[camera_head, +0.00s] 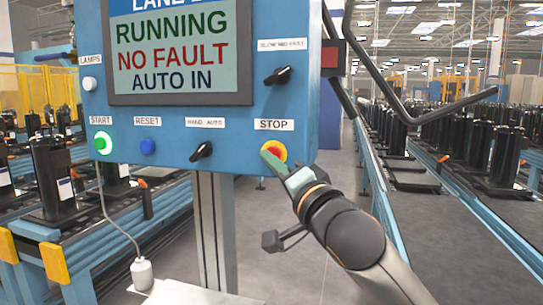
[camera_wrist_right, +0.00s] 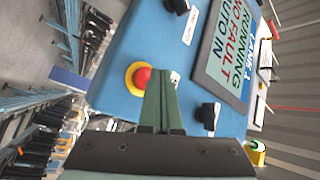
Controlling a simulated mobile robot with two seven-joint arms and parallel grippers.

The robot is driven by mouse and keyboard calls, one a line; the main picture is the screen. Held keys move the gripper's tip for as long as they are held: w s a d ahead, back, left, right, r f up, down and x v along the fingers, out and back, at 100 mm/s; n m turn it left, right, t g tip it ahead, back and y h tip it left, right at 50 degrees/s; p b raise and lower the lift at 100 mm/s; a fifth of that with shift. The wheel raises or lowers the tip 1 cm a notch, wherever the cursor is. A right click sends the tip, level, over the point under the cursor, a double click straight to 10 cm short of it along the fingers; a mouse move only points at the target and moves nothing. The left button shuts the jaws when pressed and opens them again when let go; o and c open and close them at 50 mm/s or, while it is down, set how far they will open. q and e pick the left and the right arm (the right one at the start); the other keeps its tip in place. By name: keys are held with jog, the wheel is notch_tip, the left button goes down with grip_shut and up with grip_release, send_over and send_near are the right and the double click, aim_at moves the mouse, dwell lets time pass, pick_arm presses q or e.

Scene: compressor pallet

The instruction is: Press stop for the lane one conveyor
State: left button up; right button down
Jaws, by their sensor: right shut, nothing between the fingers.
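The blue control panel (camera_head: 180,140) fills the upper left of the head view. Its screen (camera_head: 175,50) reads RUNNING, NO FAULT, AUTO IN; the top line is cut off after LANE. The red stop button (camera_head: 275,150) in a yellow ring sits at the panel's lower right under the STOP label. My right gripper (camera_head: 272,162) is shut and empty, its tip right at the button. In the wrist view the closed fingertips (camera_wrist_right: 158,78) overlap the right side of the stop button (camera_wrist_right: 141,76). I cannot tell whether they touch it. My left gripper is not in view.
On the panel are a lit green start button (camera_head: 102,142), a blue reset button (camera_head: 147,146), a hand/auto switch (camera_head: 201,151) and an upper black switch (camera_head: 278,75). Conveyors with black compressors (camera_head: 480,150) stand on both sides. Grey floor (camera_head: 300,270) lies between.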

jog(key=shift+w, duration=0.15)
jog(key=shift+w+d, duration=0.1)
jog(key=shift+w, duration=0.15)
jog(key=shift+w+d+p, duration=0.2)
jog(key=shift+w+p, duration=0.3)
dwell(0.8)
jog(key=shift+s, duration=0.1)
jog(key=shift+s+a, duration=0.25)
jog(key=shift+s, duration=0.55)
jog(key=s, duration=0.1)
jog(key=s+a, duration=0.1)
jog(key=s, duration=0.2)
jog(key=shift+s+a, duration=0.3)
jog(key=shift+s, duration=0.1)
dwell(0.3)
